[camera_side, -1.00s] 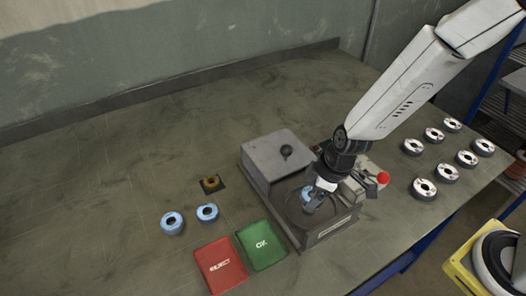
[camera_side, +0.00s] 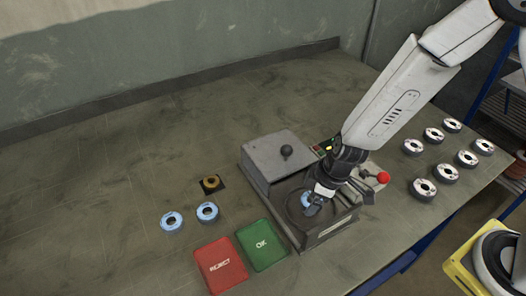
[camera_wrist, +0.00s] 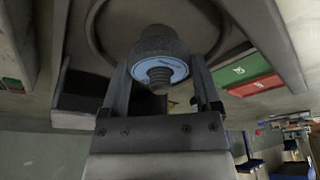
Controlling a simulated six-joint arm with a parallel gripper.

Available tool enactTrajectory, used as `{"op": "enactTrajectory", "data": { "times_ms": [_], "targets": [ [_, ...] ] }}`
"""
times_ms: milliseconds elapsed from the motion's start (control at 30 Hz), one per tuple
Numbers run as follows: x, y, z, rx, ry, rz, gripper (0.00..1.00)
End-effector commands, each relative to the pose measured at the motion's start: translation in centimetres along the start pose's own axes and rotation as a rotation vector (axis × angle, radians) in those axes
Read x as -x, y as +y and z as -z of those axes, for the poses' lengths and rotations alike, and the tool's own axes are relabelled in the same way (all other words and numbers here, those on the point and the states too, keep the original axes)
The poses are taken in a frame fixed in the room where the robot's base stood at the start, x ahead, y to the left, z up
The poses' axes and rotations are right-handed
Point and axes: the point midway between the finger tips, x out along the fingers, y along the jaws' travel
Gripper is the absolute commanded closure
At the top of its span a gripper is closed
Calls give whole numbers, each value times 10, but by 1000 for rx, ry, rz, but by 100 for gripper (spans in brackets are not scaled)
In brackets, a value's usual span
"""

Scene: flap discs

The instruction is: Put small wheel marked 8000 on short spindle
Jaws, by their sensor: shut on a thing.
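A small wheel with a blue face (camera_wrist: 168,67) is between the fingers of my gripper (camera_wrist: 160,88) in the wrist view. The threaded tip of the spindle (camera_wrist: 159,78) shows through the wheel's centre hole, so the wheel is around the spindle. Whether it is fully seated is hard to tell. My gripper (camera_side: 314,208) is shut on this wheel (camera_side: 306,200) over the round recess of the grey machine (camera_side: 330,229) in the side view. Any marking on the wheel is not legible.
Two blue-faced wheels (camera_side: 207,212) lie left of the machine, near a brown ring on a dark pad (camera_side: 211,183). A red REJECT mat (camera_side: 220,267) and a green OK mat (camera_side: 262,245) lie in front. Several white-faced wheels (camera_side: 446,174) stand at right. The table's left side is clear.

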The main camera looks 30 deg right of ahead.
Motion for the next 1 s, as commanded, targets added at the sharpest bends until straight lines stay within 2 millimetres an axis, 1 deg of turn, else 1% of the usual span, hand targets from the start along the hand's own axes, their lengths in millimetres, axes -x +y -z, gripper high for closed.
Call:
{"op": "enactTrajectory", "data": {
  "times_ms": [400, 433, 467, 867, 1000],
  "targets": [
    [-2, 0, 0, 0, 0, -1, 81],
    [-2, 0, 0, 0, 0, -1, 10],
    [-2, 0, 0, 0, 0, -1, 0],
    [-1, 0, 0, 0, 0, -1, 0],
    [2, 0, 1, 1, 2, 0, 0]
  ]
}}
